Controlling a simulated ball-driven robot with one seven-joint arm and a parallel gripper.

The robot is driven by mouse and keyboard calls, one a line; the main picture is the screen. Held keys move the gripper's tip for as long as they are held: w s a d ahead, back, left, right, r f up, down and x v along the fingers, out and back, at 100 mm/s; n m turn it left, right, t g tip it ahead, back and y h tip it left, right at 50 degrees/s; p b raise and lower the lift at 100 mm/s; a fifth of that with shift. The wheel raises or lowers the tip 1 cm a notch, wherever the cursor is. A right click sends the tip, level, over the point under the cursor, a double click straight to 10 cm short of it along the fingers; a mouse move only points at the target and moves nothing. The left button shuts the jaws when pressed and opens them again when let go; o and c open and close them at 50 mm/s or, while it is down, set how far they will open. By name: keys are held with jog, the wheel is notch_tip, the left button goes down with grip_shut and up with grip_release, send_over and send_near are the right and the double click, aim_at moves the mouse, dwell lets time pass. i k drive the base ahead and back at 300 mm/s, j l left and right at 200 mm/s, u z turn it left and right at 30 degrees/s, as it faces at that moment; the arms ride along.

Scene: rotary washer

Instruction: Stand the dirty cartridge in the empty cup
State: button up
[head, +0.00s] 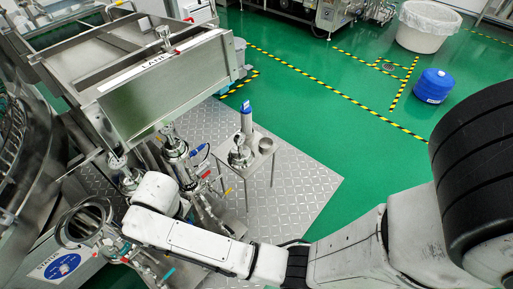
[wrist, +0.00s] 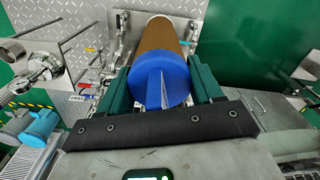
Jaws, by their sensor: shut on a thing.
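The dirty cartridge (wrist: 165,42), a brown cylinder with a blue finned end cap (wrist: 160,88), fills the middle of the wrist view. My gripper (wrist: 163,72) is shut on it, with a green finger on each side of the blue end. The cartridge points away from the wrist, and its far end has a pale rim. In the head view a small steel cup (head: 266,146) sits on a small side table (head: 262,163) and looks empty. In the head view, my gripper and the cartridge cannot be made out behind my arm.
A white cartridge with a blue end (head: 246,118) stands upright on the side table, behind a shiny steel dome-shaped part (head: 240,157). Steel pipework and valves (head: 178,150) crowd the left of the table. Green floor (head: 310,110) is open to the right; a blue drum (head: 433,85) stands farther off.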

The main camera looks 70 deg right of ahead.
aim_at(265, 146)
jog(key=k+z, duration=0.1)
jog(key=z, duration=1.25)
